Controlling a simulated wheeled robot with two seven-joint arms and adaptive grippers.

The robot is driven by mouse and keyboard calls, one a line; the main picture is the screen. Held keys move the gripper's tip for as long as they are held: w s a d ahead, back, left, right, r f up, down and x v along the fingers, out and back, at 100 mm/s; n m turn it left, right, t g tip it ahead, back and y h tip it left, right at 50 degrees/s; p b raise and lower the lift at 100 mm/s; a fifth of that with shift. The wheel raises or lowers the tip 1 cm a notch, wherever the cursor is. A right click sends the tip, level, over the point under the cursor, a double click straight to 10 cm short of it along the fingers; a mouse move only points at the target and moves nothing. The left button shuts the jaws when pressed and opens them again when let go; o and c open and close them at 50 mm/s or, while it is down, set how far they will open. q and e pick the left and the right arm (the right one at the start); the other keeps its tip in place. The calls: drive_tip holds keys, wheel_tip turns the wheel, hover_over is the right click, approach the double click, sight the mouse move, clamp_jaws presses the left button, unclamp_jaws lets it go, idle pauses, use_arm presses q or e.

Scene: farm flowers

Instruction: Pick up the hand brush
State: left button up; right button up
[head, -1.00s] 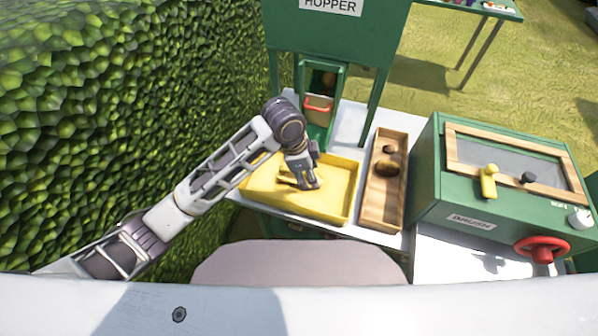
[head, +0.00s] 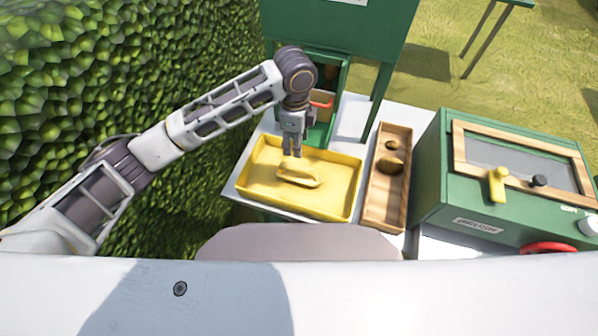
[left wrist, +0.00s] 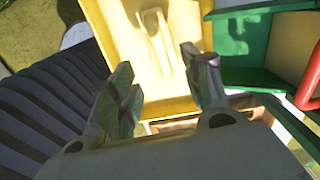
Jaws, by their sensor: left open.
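A long yellow object (head: 299,173) lies in the yellow tray (head: 348,207). It may be the hand brush, but its shape is too unclear to tell. No other thing looks like a brush. My left gripper (head: 292,155) points down over the tray, at the back end of the yellow object. In the left wrist view, my left gripper (left wrist: 160,85) has its two fingers apart with nothing between them. The yellow object (left wrist: 155,40) shows beyond the fingertips there, inside the tray. My right gripper is not in view.
A wooden tray (head: 372,212) with brown lumps stands to the right. Further right is a green box (head: 432,170) with a wood-framed lid, a yellow handle and a red wheel. The green hopper (head: 335,28) stands behind the yellow tray. A hedge (head: 60,110) borders the left.

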sight(299, 167)
use_arm(q)
drive_tip(key=shift+f, duration=0.1)
drive_tip(key=shift+s+f, duration=0.1)
drive_tip(key=shift+f, duration=4.1)
drive_tip(key=shift+d+f, duration=0.1)
drive_tip(key=shift+s+d+f, duration=0.1)
drive_tip(key=shift+d+f, duration=0.1)
drive_tip(key=shift+f, duration=0.8)
drive_tip(key=shift+s+d+f, duration=0.1)
drive_tip(key=shift+d+f, duration=0.05)
drive_tip(key=shift+f, duration=1.35)
clamp_jaws()
